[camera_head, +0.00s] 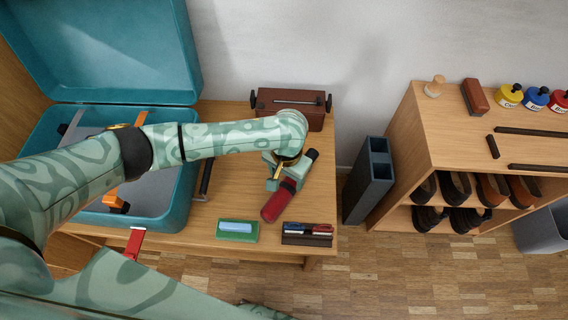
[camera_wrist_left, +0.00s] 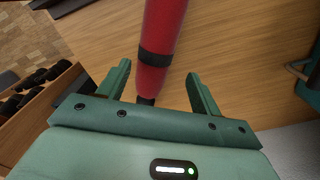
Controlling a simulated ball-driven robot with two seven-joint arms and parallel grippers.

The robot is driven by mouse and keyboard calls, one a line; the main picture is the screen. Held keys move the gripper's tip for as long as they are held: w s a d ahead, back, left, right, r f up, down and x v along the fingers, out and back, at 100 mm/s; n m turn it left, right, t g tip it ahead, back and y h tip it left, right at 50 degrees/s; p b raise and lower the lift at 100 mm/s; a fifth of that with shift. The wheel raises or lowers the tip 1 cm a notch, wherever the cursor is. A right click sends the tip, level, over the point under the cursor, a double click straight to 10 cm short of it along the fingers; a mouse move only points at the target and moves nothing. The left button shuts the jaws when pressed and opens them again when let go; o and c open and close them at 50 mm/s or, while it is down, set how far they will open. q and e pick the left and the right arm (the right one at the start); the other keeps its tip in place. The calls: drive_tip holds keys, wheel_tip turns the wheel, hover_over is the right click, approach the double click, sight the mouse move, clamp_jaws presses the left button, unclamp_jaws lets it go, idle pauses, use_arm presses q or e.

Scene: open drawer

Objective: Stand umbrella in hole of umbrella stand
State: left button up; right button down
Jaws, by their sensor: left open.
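The red folded umbrella (camera_head: 276,204) lies on the wooden table near its right edge, its black end (camera_head: 312,155) pointing to the back. It also shows in the left wrist view (camera_wrist_left: 164,25), with a dark band around it. My left gripper (camera_head: 281,178) is over the umbrella. In the left wrist view its open fingers (camera_wrist_left: 158,72) are on either side of the umbrella's line, with gaps to both. The dark grey umbrella stand (camera_head: 364,192) stands on the floor right of the table, with square openings on top. My right gripper is not in view.
A brown box (camera_head: 291,106) stands behind the gripper. A green tray (camera_head: 237,231) and a dark pen holder (camera_head: 307,235) sit at the table's front edge. An open teal case (camera_head: 180,195) is at left, a shoe shelf (camera_head: 440,145) at right.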

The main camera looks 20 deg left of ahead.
sight(286, 182)
use_arm(q)
wheel_tip(286, 182, up, 7)
drive_tip(key=p, duration=0.3)
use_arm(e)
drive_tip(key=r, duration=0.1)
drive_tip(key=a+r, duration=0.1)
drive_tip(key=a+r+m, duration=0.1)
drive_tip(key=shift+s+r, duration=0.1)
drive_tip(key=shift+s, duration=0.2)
use_arm(q)
drive_tip(key=shift+f, duration=0.1)
